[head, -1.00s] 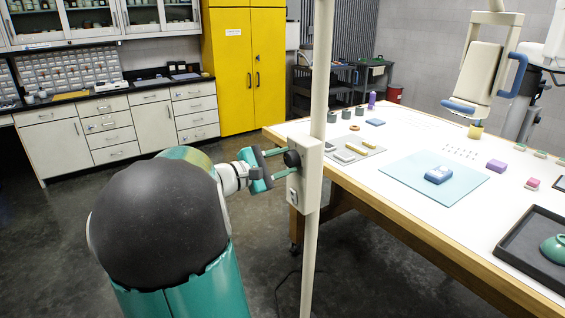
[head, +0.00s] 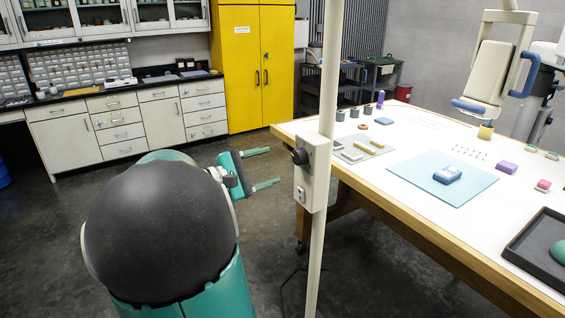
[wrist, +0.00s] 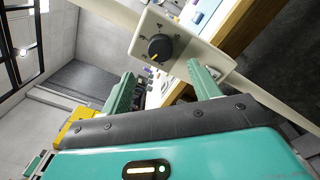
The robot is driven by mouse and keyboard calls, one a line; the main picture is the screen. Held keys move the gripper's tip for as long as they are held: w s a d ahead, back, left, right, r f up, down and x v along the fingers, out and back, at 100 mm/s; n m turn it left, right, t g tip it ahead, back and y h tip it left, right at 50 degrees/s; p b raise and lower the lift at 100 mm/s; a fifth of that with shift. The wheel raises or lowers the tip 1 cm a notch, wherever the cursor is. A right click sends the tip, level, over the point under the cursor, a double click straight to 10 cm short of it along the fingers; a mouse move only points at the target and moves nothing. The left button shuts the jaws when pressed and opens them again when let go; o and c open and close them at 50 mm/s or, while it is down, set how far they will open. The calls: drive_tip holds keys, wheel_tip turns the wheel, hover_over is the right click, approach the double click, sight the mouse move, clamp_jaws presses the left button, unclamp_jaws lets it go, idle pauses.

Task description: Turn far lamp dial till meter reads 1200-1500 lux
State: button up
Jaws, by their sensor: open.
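A black round dial (head: 299,156) sits on a cream control box (head: 313,175) fixed to a pale lamp pole. In the wrist view the dial (wrist: 160,47) shows a yellow pointer toward the lower left, with small marks around it. My gripper (head: 273,167) is open and empty, left of the dial and apart from it. In the wrist view the two green fingers (wrist: 158,75) point toward the box, with the dial beyond them. A blue device (head: 447,174) lies on a pale blue mat on the table; I cannot tell if it is the meter, and no reading is legible.
The white worktable (head: 410,140) with a wooden edge stands right of the pole. It holds a grey tray (head: 345,151), small blocks and a black tray (head: 520,254). A cream lamp head (head: 490,78) hangs at the back right. Open floor lies left of the pole.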

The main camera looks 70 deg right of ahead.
drive_tip(key=v, duration=0.6)
drive_tip(key=shift+w+a, duration=0.15)
drive_tip(key=w+a+f+t+y, duration=0.2)
drive_tip(key=a+t+y, duration=0.2)
drive_tip(key=a, duration=1)
drive_tip(key=w+a+f+t+y, duration=0.2)
drive_tip(key=a+t+y, duration=0.3)
drive_tip(key=a, duration=0.9)
drive_tip(key=w+a+f+t+y, duration=0.2)
drive_tip(key=a+f+t+y, duration=0.2)
drive_tip(key=a+t, duration=0.4)
drive_tip(key=a, duration=0.7)
drive_tip(key=shift+w+f+y, duration=0.25)
drive_tip(key=shift+w+y, duration=0.05)
drive_tip(key=shift+d, duration=0.1)
drive_tip(key=shift+c, duration=0.2)
